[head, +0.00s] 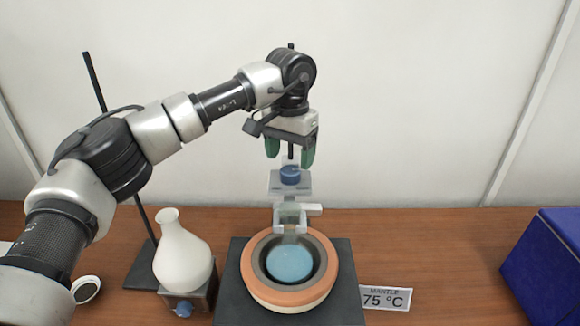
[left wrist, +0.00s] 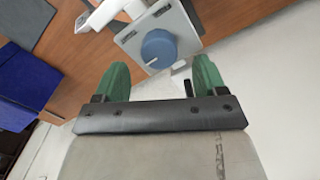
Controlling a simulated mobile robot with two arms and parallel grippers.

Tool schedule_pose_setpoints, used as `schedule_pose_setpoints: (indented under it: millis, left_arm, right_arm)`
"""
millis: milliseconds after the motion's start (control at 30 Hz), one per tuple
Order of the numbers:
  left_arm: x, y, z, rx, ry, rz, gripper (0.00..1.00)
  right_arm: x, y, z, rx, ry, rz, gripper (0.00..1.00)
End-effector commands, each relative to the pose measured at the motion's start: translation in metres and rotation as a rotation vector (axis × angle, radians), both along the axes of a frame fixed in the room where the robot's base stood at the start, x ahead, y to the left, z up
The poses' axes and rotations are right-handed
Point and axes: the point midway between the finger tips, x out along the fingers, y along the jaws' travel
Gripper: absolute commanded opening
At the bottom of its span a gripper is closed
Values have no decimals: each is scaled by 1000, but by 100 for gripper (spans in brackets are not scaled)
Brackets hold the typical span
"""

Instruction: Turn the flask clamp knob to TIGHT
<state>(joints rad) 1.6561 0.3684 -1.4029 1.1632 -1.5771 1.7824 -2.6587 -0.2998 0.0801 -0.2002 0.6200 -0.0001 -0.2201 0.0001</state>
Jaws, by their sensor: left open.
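The blue clamp knob (head: 290,174) sits on a pale clamp plate (head: 276,188) above the heating mantle (head: 331,277). In the left wrist view the knob (left wrist: 158,49) is round, on a light plate with small dark labels too small to read. My left gripper (head: 290,150) points down just above the knob, its green fingers spread and empty. In the left wrist view the gripper (left wrist: 161,72) has the knob ahead, between the fingertip lines, with no visible contact. A round vessel with blue contents (head: 290,262) sits in the mantle, partly hidden by the clamp. My right gripper is out of view.
A white flask (head: 182,258) stands on a small base with a blue knob, left of the mantle. A dark stand rod (head: 120,145) rises behind it. A sign reads MANTLE 75 °C (head: 386,298). A blue box (head: 548,262) is at the right.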

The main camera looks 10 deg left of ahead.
Motion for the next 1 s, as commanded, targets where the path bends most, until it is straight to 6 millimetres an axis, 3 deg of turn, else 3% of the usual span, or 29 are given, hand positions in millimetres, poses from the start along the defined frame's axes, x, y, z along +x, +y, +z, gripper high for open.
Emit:
schedule_pose_setpoints:
  millis: [300,500,833,1000]
  left_arm:
    - [1,0,60,-1,-4,1,72]
    - [0,0,73,-1,-2,-1,72]
    - [1,0,76,-1,-2,-1,72]
    - [1,0,106,-1,-3,0,72]
  right_arm:
    - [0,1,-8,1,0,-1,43]
    - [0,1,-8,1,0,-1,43]
    - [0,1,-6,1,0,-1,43]
    - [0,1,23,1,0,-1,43]
